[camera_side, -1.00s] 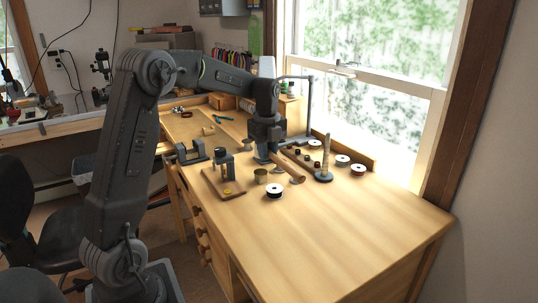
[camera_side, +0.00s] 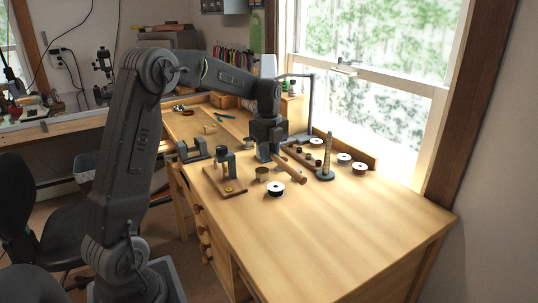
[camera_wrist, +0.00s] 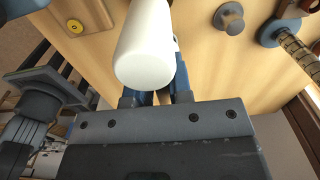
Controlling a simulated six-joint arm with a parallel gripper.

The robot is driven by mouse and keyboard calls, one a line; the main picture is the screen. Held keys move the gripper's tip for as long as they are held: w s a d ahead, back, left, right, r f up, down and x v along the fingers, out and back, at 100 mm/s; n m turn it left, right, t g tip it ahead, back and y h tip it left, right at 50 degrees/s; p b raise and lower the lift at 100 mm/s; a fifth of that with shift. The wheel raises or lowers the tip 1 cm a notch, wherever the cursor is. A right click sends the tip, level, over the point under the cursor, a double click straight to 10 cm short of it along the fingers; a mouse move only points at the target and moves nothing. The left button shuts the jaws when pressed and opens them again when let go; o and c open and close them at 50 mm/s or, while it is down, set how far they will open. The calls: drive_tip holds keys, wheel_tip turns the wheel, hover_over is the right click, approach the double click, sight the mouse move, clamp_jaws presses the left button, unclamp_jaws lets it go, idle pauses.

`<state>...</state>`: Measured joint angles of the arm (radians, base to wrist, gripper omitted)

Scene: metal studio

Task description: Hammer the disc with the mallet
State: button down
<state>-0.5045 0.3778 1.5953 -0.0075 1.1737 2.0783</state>
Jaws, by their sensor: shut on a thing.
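The small yellow disc (camera_side: 229,189) lies on a wooden block (camera_side: 212,181) near the bench's left edge. It also shows at the upper left in the wrist view (camera_wrist: 75,27). My gripper (camera_side: 263,156) is shut on the mallet (camera_side: 293,170), to the right of the disc and apart from it. In the side view the mallet's wooden length points down to the right. In the wrist view a pale cylinder (camera_wrist: 145,45), seemingly part of the mallet, covers most of my blue fingers (camera_wrist: 158,96), hiding the grip itself.
A tapered upright rod (camera_side: 326,155) on a blue base stands to the right, with more spools (camera_side: 344,158) beyond. The bench's front right is clear.

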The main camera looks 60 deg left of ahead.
drive_tip(key=shift+d+r, duration=0.25)
drive_tip(key=shift+r, duration=0.15)
wheel_tip(320, 180, down, 5)
drive_tip(key=shift+f, duration=0.1)
drive_tip(key=shift+r, duration=2.2)
drive_tip(key=shift+r, duration=3.05)
